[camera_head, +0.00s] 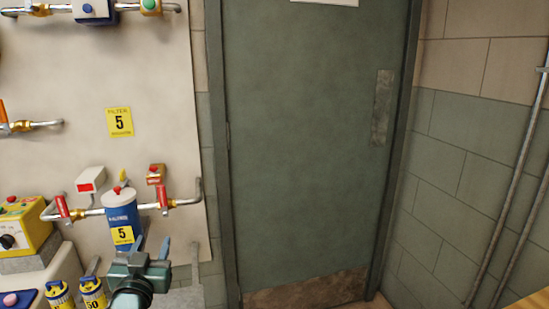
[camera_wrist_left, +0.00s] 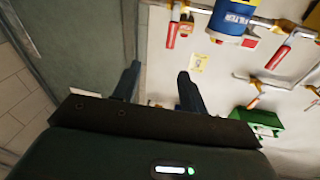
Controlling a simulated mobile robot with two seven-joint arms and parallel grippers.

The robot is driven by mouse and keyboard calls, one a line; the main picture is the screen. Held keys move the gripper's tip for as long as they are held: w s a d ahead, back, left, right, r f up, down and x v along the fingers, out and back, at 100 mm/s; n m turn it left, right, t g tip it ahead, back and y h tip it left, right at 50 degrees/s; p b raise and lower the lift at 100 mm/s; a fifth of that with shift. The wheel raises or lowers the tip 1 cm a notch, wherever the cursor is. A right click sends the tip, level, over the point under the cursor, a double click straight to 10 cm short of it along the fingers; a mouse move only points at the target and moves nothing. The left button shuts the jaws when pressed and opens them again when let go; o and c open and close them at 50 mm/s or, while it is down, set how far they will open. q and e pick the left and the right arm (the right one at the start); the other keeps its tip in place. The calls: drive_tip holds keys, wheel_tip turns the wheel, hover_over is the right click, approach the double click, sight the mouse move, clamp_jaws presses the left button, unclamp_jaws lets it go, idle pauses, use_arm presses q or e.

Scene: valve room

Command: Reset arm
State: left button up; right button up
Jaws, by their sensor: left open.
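My left gripper (camera_head: 152,243) is at the lower left of the head view, in front of the panel and just below and right of the blue filter canister (camera_head: 122,215). Its two fingers are apart with nothing between them. In the left wrist view the open fingers (camera_wrist_left: 158,72) point toward the pale panel, and the blue canister (camera_wrist_left: 231,20) is at the top right, apart from them. My right gripper is in neither view.
The pale panel (camera_head: 150,65) carries pipes, red-handled valves (camera_head: 62,205) and a yellow label (camera_head: 120,121). A yellow control box (camera_head: 25,225) and yellow-labelled canisters (camera_head: 92,293) stand at lower left. A closed green door (camera_head: 300,150) fills the middle. Pipes (camera_head: 517,180) run along the right wall.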

use_arm(q)
drive_tip(key=s+d+f+m+g+h+p, duration=0.1)
drive_tip(key=s+d+f+g+p, duration=0.1)
drive_tip(key=s, duration=0.7)
drive_tip(key=s+d+f+m+g+h+p, duration=0.1)
drive_tip(key=s+d+f+g+h+p, duration=0.1)
drive_tip(key=s+d+f, duration=0.4)
drive_tip(key=s+d+f+m+g+h+p, duration=0.1)
drive_tip(key=s+d+f+g+p, duration=0.3)
drive_tip(key=s, duration=0.9)
drive_tip(key=shift+d+f+h+p, duration=0.2)
drive_tip(key=shift+f+h+p, duration=0.5)
drive_tip(key=shift+f+p, duration=0.25)
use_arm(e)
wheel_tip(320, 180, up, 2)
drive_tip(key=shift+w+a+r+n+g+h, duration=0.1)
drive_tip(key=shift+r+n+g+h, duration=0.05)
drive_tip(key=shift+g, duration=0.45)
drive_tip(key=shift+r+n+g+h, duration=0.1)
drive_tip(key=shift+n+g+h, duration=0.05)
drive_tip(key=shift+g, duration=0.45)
